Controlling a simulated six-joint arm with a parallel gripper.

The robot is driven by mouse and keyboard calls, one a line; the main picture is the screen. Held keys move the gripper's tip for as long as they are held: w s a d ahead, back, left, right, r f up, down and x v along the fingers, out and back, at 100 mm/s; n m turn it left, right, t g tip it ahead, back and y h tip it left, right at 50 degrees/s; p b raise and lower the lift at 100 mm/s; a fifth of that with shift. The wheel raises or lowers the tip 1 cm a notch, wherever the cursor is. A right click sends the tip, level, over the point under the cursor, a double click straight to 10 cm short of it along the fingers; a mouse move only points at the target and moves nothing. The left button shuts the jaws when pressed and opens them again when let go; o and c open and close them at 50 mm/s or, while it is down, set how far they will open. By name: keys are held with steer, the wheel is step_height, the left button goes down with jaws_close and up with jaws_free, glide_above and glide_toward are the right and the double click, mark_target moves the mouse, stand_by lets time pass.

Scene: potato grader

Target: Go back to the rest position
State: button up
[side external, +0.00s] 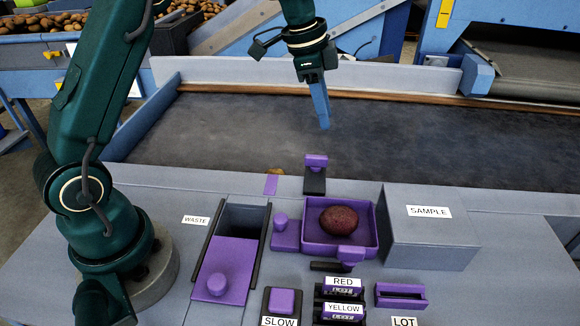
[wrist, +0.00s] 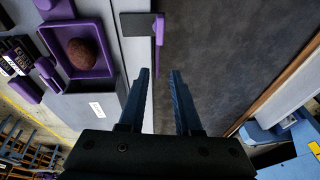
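My gripper (side external: 324,127) hangs above the dark belt (side external: 220,130), fingers pointing down. In the wrist view its two blue fingers (wrist: 161,72) stand apart with nothing between them, so it is open and empty. A reddish-brown potato (side external: 339,222) lies in the purple tray (side external: 310,246) on the grey bench, in front of my gripper in the side view. The potato (wrist: 81,53) and tray (wrist: 103,66) also show at the upper left of the wrist view.
The WASTE chute (side external: 245,218) has a purple sliding lid (side external: 228,262) partly over it. A grey SAMPLE box (side external: 430,240) stands right of the tray. A purple-topped post (side external: 315,165) rises at the belt's near edge. A small brownish item (side external: 275,171) shows near it. The belt's middle is clear.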

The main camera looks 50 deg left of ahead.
steer(key=s+d+r+n+t, duration=0.3)
steer(key=s+r, duration=0.6)
steer(key=s, duration=0.4)
steer(key=s+f+n+y, duration=0.1)
steer(key=s+f+n, duration=0.5)
steer(key=s, duration=0.4)
steer(key=shift+a+f+n, duration=0.3)
